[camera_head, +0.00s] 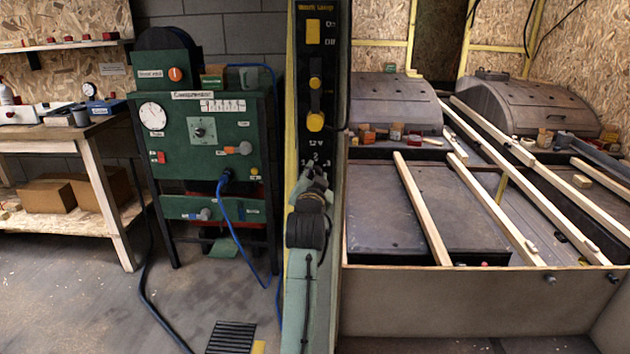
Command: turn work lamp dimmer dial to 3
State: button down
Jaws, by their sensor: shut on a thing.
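The black work lamp panel (304,100) is fixed to a narrow upright post, with the words "Work Lamp" at its top. Yellow switches or knobs (315,121) run down it. Low on the panel are small white dial marks (316,155); a 2 seems readable at the top, the others are too small or covered. My gripper (314,172) is at these marks, its fingers closed on the dimmer dial. The fingers and wrist hide the dial and its pointer, so its setting cannot be read.
Left of the post stands a green compressor cabinet (205,134) with a gauge and blue hose. A workbench (60,130) is further left. On the right, a low-walled bay (480,290) holds wooden battens and dark wheel arches (530,103). The floor at front left is mostly clear.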

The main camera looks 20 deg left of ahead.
jog(key=m+b, duration=0.2)
jog(key=m, duration=0.5)
jog(key=shift+a, duration=0.1)
jog(key=shift+m+y+b, duration=0.3)
jog(key=shift+m+b, duration=1)
jog(key=shift+m, duration=2.6)
jog(key=c, duration=1.2)
grip_release()
jog(key=shift+c, duration=0.2)
jog(key=shift+s, duration=0.1)
jog(key=v, duration=1.2)
